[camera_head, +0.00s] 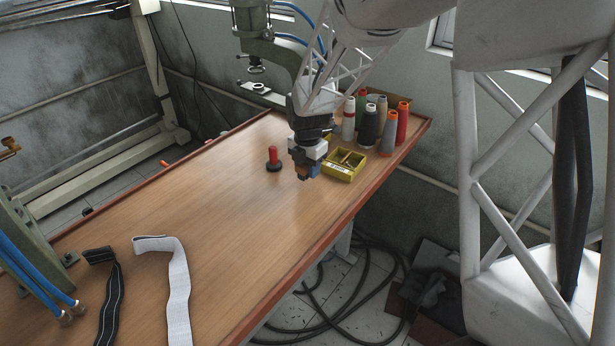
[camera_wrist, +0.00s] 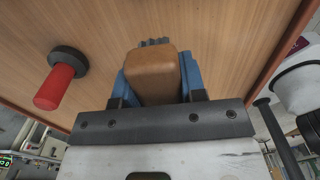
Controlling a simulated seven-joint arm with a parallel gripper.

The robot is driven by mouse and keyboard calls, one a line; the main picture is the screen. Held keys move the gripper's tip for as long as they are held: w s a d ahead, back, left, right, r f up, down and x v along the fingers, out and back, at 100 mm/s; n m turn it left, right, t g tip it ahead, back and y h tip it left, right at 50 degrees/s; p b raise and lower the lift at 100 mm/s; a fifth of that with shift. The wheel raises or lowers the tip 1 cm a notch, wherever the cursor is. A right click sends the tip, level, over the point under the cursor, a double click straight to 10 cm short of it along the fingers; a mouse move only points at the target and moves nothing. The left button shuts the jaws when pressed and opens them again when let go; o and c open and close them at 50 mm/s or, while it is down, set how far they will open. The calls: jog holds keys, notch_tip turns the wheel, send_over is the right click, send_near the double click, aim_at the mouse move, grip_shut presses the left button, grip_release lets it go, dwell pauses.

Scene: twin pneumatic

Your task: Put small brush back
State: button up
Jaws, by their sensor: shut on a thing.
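The small brush has a brown wooden block (camera_wrist: 153,76) and dark bristles (camera_wrist: 154,42) at its far end. In the wrist view it sits between the two blue fingers of my gripper (camera_wrist: 155,82), which is shut on it. In the head view, my gripper (camera_head: 307,170) is over the far part of the wooden table, and only a small brown part of the brush (camera_head: 302,173) shows. The gap between brush and table is hard to judge. The yellow tray (camera_head: 345,175) stands just right of my gripper.
A red-handled tool with a round black base (camera_head: 273,160) stands close left of my gripper; it also shows in the wrist view (camera_wrist: 60,88). Several thread spools (camera_head: 368,125) stand behind the tray. White (camera_head: 178,290) and black (camera_head: 108,295) straps lie at the near left. The table middle (camera_head: 205,195) is clear.

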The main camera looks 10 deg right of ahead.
aim_at(307, 184)
jog(key=shift+f, duration=1.75)
jog(key=shift+f, duration=0.1)
jog(key=o, duration=1)
jog(key=shift+c, duration=0.2)
notch_tip(307, 184, up, 12)
jog(key=shift+r, duration=0.1)
